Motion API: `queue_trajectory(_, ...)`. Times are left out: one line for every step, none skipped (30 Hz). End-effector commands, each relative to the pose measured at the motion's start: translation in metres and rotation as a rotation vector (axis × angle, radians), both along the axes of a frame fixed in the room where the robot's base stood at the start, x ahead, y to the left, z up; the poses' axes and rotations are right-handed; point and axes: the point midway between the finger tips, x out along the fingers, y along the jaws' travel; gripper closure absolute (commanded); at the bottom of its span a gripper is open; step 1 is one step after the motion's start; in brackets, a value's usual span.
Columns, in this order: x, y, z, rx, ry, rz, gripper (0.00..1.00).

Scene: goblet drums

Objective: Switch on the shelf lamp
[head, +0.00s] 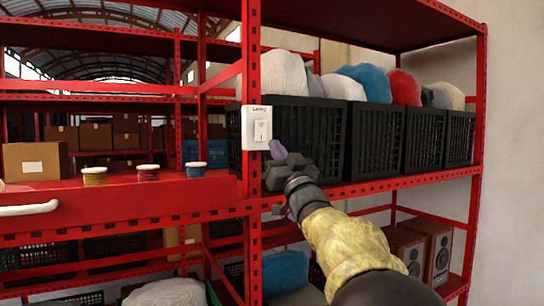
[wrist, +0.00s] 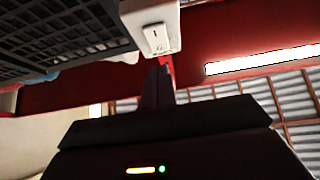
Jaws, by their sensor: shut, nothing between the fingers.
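A white switch box (head: 257,128) labelled with small lettering, which seems to read "Lamp", is fixed to the front red post. Its rocker (head: 262,130) faces outward; I cannot tell which way it is tipped. My gripper (head: 277,150) is shut and empty, just right of and slightly below the box in the head view. In the wrist view, the closed fingertips (wrist: 159,72) point at the lower end of the switch box (wrist: 150,25), with the rocker (wrist: 156,38) just above them. Contact is not clear. I cannot identify the lamp itself with certainty.
Black crates (head: 375,140) with cloth bundles stand on the shelf right of the post, close behind my gripper. Thread spools (head: 147,173) stand on the left shelf. A bright white strip (wrist: 262,59) lies along the red beam in the wrist view. Speakers (head: 437,245) sit lower right.

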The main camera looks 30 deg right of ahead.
Motion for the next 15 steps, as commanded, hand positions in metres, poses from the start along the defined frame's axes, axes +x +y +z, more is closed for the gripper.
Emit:
queue_trajectory(-0.005, 0.000, -0.013, 0.001, 0.002, 0.000, 1.00)
queue_trajectory(-0.007, 0.000, -0.017, 0.002, 0.003, 0.001, 1.00)
queue_trajectory(-0.011, 0.001, -0.022, 0.002, 0.003, 0.003, 1.00)
queue_trajectory(-0.014, 0.002, -0.026, 0.001, 0.002, 0.003, 1.00)
queue_trajectory(-0.017, 0.002, -0.030, 0.000, 0.002, 0.003, 1.00)
queue_trajectory(-0.021, 0.001, -0.035, 0.000, 0.002, 0.002, 1.00)
queue_trajectory(-0.023, 0.002, -0.039, 0.000, 0.003, 0.003, 1.00)
queue_trajectory(-0.026, 0.002, -0.043, 0.000, 0.003, 0.004, 1.00)
queue_trajectory(-0.030, 0.003, -0.048, 0.000, 0.002, 0.005, 1.00)
queue_trajectory(-0.033, 0.003, -0.051, 0.001, 0.002, 0.006, 1.00)
queue_trajectory(-0.036, 0.003, -0.055, 0.001, 0.002, 0.006, 1.00)
queue_trajectory(-0.040, 0.002, -0.060, 0.001, 0.002, 0.006, 1.00)
queue_trajectory(-0.043, 0.002, -0.063, 0.001, 0.002, 0.005, 1.00)
queue_trajectory(-0.045, 0.002, -0.065, 0.001, 0.002, 0.005, 1.00)
queue_trajectory(-0.048, 0.002, -0.068, 0.001, 0.001, 0.006, 1.00)
